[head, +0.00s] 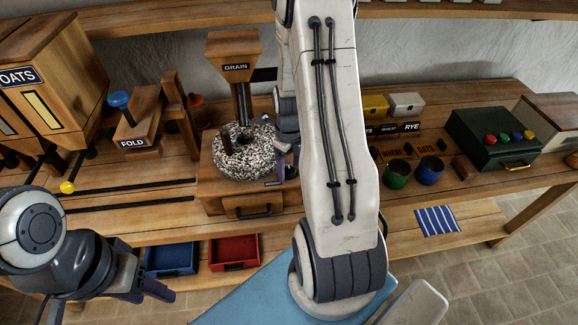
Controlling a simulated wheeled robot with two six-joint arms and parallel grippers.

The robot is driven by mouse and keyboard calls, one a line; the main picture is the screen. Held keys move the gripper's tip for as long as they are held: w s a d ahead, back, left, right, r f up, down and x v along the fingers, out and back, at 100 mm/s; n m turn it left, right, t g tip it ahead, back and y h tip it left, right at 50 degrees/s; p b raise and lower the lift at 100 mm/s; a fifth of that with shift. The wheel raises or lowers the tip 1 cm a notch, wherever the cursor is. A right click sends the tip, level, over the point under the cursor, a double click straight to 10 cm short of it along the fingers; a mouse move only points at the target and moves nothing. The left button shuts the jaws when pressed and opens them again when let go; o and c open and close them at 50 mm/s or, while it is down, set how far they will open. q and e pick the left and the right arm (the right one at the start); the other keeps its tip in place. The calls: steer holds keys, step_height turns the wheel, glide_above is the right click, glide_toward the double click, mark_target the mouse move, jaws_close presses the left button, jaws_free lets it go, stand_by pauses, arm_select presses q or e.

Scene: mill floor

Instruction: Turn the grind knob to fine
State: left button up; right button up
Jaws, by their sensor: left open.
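The grain mill stands at the middle of the bench: a speckled round millstone (244,152) on a wooden base (216,188), under a wooden hopper (233,58) marked GRAIN. I cannot make out the grind knob; the mill's right side is partly covered by my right gripper. My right gripper (284,172) is at that right side, close to the stone and base. Its fingers are small and partly hidden, so I cannot tell its opening or contact. My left gripper (146,290) is open, low at the left in front of the bench, well apart from the mill.
An OATS bin (58,60) and a FOLD device (135,122) with a blue knob stand left. Green (396,174) and blue (429,170) cups and a dark green box (494,140) with coloured buttons stand right. Blue (171,258) and red (234,252) trays sit below.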

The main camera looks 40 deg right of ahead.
mark_target(289, 169)
step_height(289, 169, up, 10)
steer(key=b, duration=0.1)
steer(key=shift+r+b, duration=0.2)
steer(key=shift+b, duration=0.2)
stand_by(0.6)
